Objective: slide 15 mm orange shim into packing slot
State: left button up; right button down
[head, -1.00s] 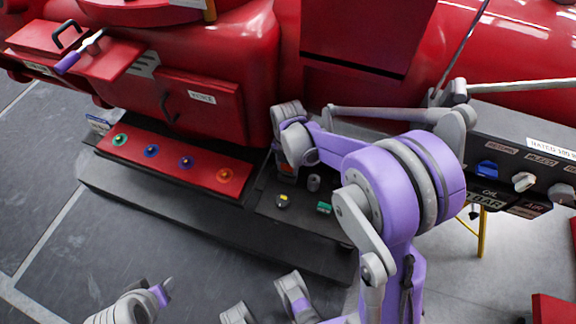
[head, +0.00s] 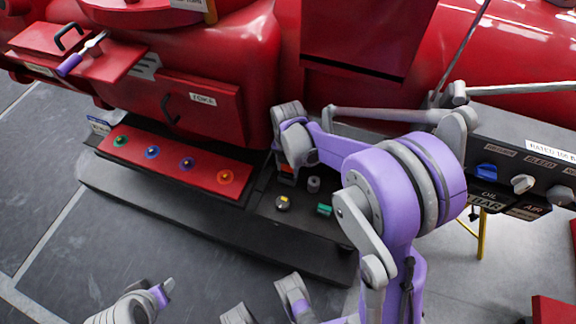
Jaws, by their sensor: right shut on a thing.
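My right gripper (head: 286,168) is at the end of the purple and grey arm, pointing down over the black tray (head: 262,208) in front of the red machine. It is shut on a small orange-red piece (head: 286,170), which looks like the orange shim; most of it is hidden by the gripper. I cannot pick out the packing slot; it may be hidden behind my right arm.
On the black tray are a grey cylinder (head: 313,185), a yellow-topped round piece (head: 282,203) and a green block (head: 324,210). A red panel (head: 205,172) with coloured knobs is to the left. A dark valve panel (head: 510,150) stands at right. Open floor lies front left.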

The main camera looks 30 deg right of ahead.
jog(key=shift+f+b, duration=0.55)
jog(key=shift+f, duration=0.25)
dwell(0.4)
jog(key=shift+c, duration=1.2)
grip_release()
notch_tip(320, 180, up, 12)
jog(key=shift+r+p, duration=0.1)
jog(key=shift+p, duration=1.15)
jog(key=s+a+r+m+t+p, duration=0.2)
jog(key=s+r+m+p, duration=0.3)
jog(key=m, duration=0.8)
jog(key=s+a+r+m+t+p, duration=0.3)
jog(key=s+a+r+m+p, duration=0.2)
jog(key=s+m, duration=0.5)
jog(key=r+m+p, duration=0.1)
jog(key=r+m, duration=0.1)
jog(key=m, duration=0.1)
jog(key=shift+s, duration=0.3)
